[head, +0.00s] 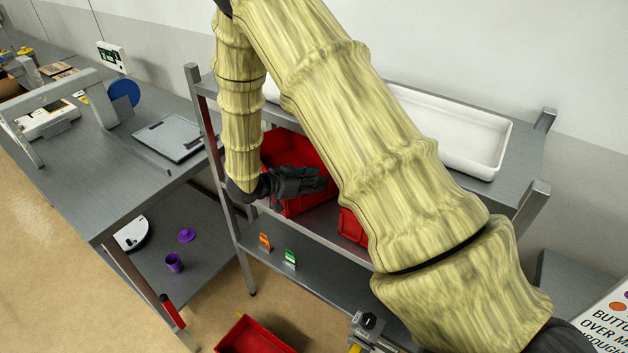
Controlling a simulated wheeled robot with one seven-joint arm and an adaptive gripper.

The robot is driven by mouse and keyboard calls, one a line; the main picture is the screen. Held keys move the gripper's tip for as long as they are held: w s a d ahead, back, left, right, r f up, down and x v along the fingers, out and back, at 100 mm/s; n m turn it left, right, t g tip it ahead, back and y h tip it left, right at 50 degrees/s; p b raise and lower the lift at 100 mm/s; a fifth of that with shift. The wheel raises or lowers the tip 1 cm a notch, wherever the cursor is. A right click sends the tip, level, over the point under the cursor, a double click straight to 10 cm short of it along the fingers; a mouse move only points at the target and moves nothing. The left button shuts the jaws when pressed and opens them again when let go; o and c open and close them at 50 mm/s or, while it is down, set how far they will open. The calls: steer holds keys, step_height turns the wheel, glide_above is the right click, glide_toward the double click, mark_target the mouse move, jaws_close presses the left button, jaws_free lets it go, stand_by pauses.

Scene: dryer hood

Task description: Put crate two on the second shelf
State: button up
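A metal shelf rack (520,165) stands against the wall. A red crate (291,147) is on its middle level, and part of another red crate (352,227) shows to the right, mostly behind my arm. I cannot read a number on either crate. My black gripper (318,184) is at the near side of the left crate, overlapping it in the picture. I cannot tell whether it touches the crate or whether its fingers are apart. A lower shelf (325,268) carries an orange tag (265,241) and a green tag (290,257) near its front edge.
A white tray (455,125) lies on the rack's top. Another red bin (252,337) is low at the bottom edge. A workbench (110,165) at left holds a flat grey device (170,137); a purple cup (174,262) sits beneath it. My arm hides the rack's middle.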

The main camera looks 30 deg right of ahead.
steer(key=b+v, duration=0.3)
steer(key=v, duration=0.9)
